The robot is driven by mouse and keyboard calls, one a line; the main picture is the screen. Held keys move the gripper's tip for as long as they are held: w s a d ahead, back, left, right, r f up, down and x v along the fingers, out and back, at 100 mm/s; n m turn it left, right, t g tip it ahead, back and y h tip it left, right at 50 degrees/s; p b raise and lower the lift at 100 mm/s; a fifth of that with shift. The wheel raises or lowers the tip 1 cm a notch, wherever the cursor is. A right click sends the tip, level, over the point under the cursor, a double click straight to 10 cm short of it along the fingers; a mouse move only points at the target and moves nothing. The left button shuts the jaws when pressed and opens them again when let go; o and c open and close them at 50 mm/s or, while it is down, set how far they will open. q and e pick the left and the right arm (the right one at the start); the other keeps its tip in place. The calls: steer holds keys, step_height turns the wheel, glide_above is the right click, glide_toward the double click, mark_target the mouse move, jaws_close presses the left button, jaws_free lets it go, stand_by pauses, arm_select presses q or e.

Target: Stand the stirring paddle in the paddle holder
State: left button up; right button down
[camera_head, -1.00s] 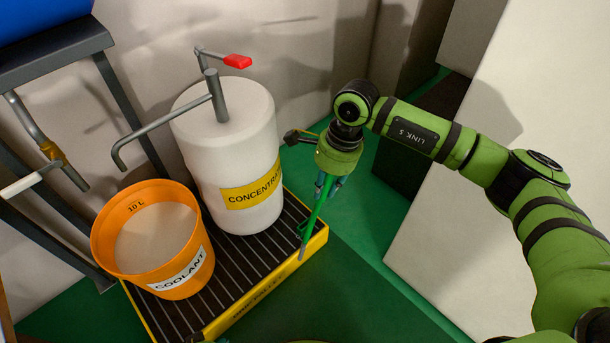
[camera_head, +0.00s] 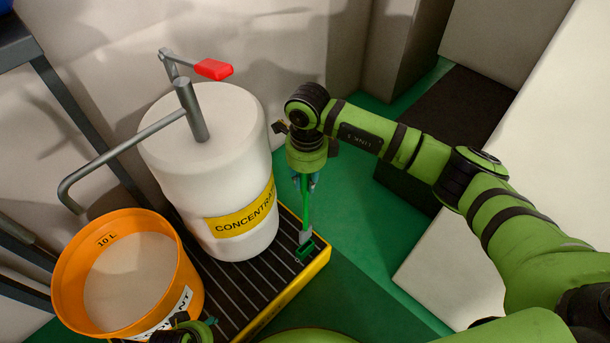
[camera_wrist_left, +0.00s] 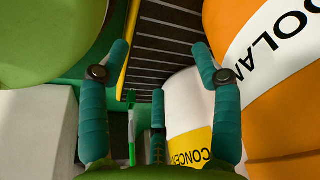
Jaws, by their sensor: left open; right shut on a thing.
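The stirring paddle (camera_head: 306,210) has a thin green shaft and a grey lower end, and hangs close to upright. My right gripper (camera_head: 304,183) is shut on its upper part. The paddle holder (camera_head: 307,251) is a small green open piece at the right corner of the drip tray. The paddle's grey end is at the holder's top in the head view; I cannot tell whether it is inside. My left gripper (camera_wrist_left: 160,52) is open and empty, and part of it shows at the bottom of the head view beside the orange bucket.
A white concentrate drum (camera_head: 215,165) with a grey pump and red handle stands on the yellow-edged drip tray (camera_head: 290,300). The orange coolant bucket (camera_head: 70,285) stands left of it. A pale block (camera_head: 500,190) stands farther right.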

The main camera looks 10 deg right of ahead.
mark_target(306, 205)
steer(key=shift+f+b, duration=0.95)
steer(key=shift+f, duration=0.15)
steer(key=shift+f+b, duration=0.65)
steer(key=shift+f, duration=0.15)
arm_select(q)
steer(key=w+v, duration=0.2)
steer(key=v, duration=0.8)
steer(key=shift+r+t+b, duration=0.4)
steer(key=shift+b, duration=0.05)
arm_select(e)
steer(key=shift+f, duration=0.6)
arm_select(q)
steer(key=shift+f, duration=0.2)
steer(key=shift+f+b, duration=2.35)
steer(key=shift+b, duration=0.15)
arm_select(e)
steer(key=shift+f, duration=3)
steer(key=c, duration=1)
jaws_free()
